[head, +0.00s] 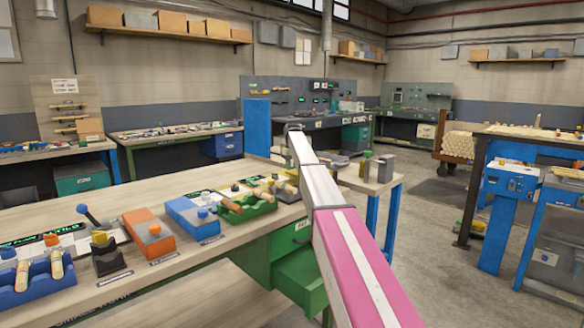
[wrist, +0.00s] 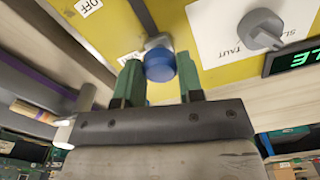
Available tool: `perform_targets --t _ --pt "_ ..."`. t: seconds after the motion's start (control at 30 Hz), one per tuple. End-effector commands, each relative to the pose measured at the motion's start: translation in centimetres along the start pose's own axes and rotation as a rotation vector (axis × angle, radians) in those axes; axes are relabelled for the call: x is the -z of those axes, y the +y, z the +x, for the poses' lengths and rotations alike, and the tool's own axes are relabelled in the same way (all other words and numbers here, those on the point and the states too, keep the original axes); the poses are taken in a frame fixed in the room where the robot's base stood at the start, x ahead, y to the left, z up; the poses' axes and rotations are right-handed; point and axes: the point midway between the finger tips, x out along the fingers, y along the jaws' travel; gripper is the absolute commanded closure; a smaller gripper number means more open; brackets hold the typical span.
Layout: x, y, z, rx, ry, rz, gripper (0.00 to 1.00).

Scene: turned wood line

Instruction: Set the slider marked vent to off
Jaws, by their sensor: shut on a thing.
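In the wrist view, a round blue knob (wrist: 160,66) on a metal stem stands out from a yellow panel (wrist: 205,45). A dark slot (wrist: 145,17) runs from the knob to the upper edge of the picture. A white label reading OFF (wrist: 88,6) is at the upper left, beside the slot. My gripper (wrist: 159,80) has its green fingers on either side of the knob and is shut on it. I cannot read the word vent on the panel. In the head view my arm hides the gripper and the knob.
A grey turn knob (wrist: 262,30) on a white label and a green-lit display (wrist: 292,60) are to the right in the wrist view. In the head view, a green tray (head: 245,207), a blue box (head: 193,217) and an orange box (head: 149,231) crowd the bench.

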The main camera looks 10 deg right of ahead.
Motion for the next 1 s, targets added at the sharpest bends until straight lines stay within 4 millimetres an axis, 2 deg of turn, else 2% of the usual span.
perform_targets --t 0.33,0.43,0.67,0.7,0.77,1.0 --pt "-6.5 1.6 0.1 0.000 0.000 0.002 1.00" --pt "-7.2 1.8 0.1 0.000 -0.001 0.000 1.00" --pt "-7.2 1.9 0.1 0.000 -0.005 0.000 1.00" --pt "-7.2 1.9 0.1 0.000 -0.006 0.000 0.59" --pt "-7.2 1.9 0.1 -0.001 -0.005 0.000 0.40" --pt "-7.1 1.9 0.0 0.000 -0.002 0.000 0.40"
